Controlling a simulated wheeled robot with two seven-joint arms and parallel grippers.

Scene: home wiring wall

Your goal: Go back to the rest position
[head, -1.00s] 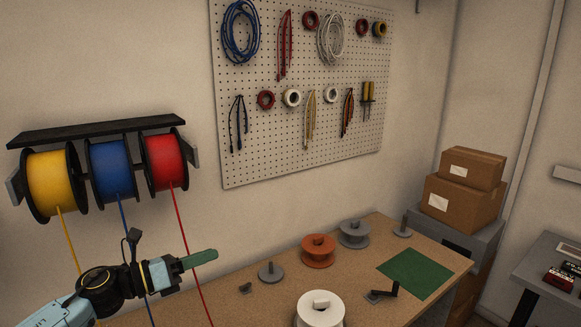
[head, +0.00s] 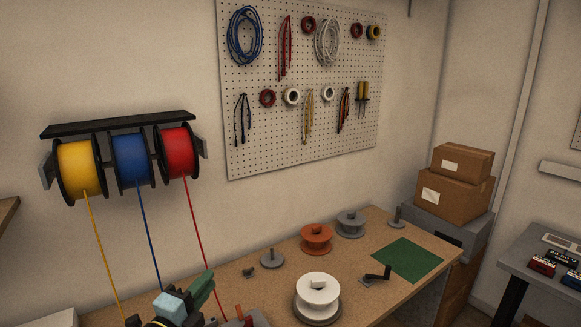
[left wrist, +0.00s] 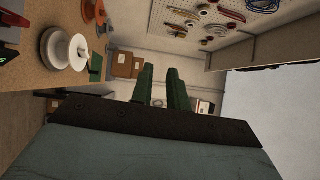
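My left gripper (head: 203,284) is low in the head view, with green fingers pointing up and to the right, in front of the workbench. In the left wrist view its two green fingers (left wrist: 160,70) stand a little apart with a clear gap and nothing between them. My right gripper is in neither view.
Yellow (head: 80,168), blue (head: 132,158) and red (head: 178,152) wire spools hang on a wall rack, their wires running down near my left gripper. The workbench (head: 340,250) holds a white spool (head: 317,290), an orange spool (head: 316,238) and a green mat (head: 407,259). A pegboard (head: 300,140) hangs behind.

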